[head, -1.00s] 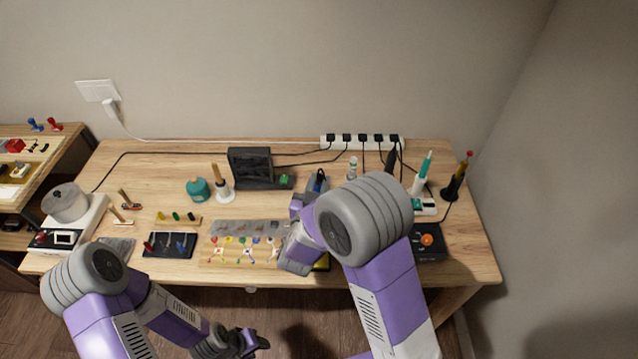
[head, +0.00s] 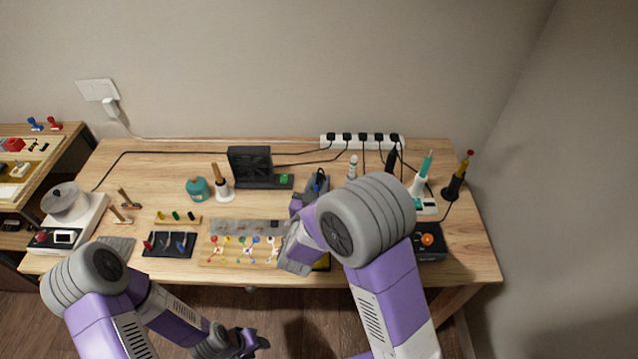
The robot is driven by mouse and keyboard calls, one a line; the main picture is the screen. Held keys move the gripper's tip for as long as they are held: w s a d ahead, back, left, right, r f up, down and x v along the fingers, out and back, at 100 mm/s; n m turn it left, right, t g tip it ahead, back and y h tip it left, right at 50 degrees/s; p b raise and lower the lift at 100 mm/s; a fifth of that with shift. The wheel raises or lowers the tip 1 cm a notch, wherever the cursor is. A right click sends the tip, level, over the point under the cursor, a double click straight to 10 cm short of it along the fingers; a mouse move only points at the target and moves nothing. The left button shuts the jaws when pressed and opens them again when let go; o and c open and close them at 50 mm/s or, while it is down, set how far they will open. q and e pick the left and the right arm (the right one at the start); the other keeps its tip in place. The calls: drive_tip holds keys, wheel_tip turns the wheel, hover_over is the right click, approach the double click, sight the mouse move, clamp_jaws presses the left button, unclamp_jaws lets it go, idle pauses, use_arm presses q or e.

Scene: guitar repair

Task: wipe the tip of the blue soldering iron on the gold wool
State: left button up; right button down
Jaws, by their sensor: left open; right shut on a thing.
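My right gripper (head: 318,184) is over the back middle of the workbench, to the right of the black fan unit. It is shut on the blue soldering iron (head: 320,174), of which only a small blue part shows between the fingers. Its tip is hidden. I cannot make out the gold wool; my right forearm covers part of the bench. My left gripper (head: 258,341) is open and empty, low in front of the bench's front edge.
A black fan unit (head: 250,163) stands left of my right gripper. A white power strip (head: 362,142) with several plugs lies behind. A teal-handled iron (head: 426,165) and a dark stand (head: 455,187) are at the right. Cables cross the back.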

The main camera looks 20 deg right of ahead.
drive_tip(key=shift+f, duration=0.1)
drive_tip(key=shift+f+b, duration=0.45)
drive_tip(key=shift+b, duration=0.1)
drive_tip(key=shift+f, duration=0.15)
idle(0.4)
drive_tip(key=shift+a, duration=0.1)
drive_tip(key=shift+w+a, duration=0.15)
drive_tip(key=shift+a, duration=0.35)
drive_tip(key=shift+d, duration=0.15)
